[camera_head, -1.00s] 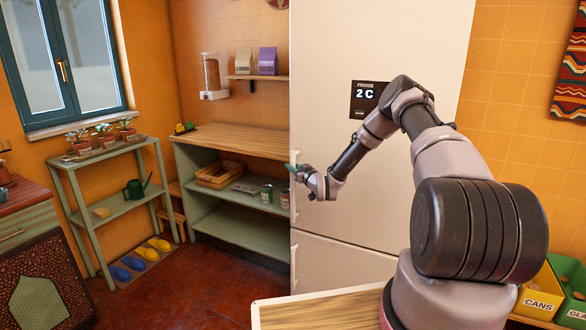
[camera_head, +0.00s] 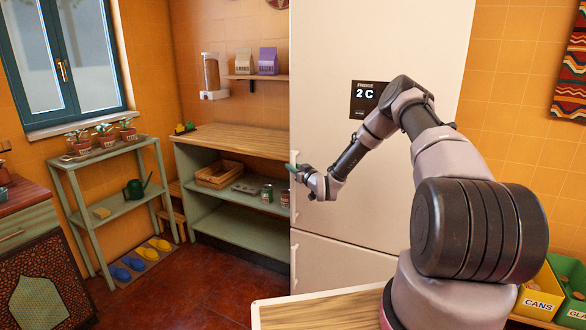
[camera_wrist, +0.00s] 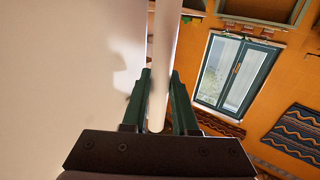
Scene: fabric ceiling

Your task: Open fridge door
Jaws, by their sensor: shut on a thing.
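The tall cream fridge (camera_head: 330,130) stands in the middle of the head view, with its door shut and a black "FRIDGE 2 C" display (camera_head: 364,99) on it. A seam divides the upper door from a lower door (camera_head: 330,265). My gripper (camera_head: 293,172) is at the left edge of the upper door. In the wrist view, the two green fingers of my gripper (camera_wrist: 158,95) stand on both sides of the white bar handle (camera_wrist: 161,60) and are shut on it. The fridge's cream surface (camera_wrist: 70,70) fills the left of the wrist view.
A wooden-topped shelf unit (camera_head: 235,140) stands left of the fridge. A green rack (camera_head: 110,155) with potted plants is by the window. A wooden surface (camera_head: 315,308) lies in front at the bottom. Yellow and green bins (camera_head: 540,298) are at the right.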

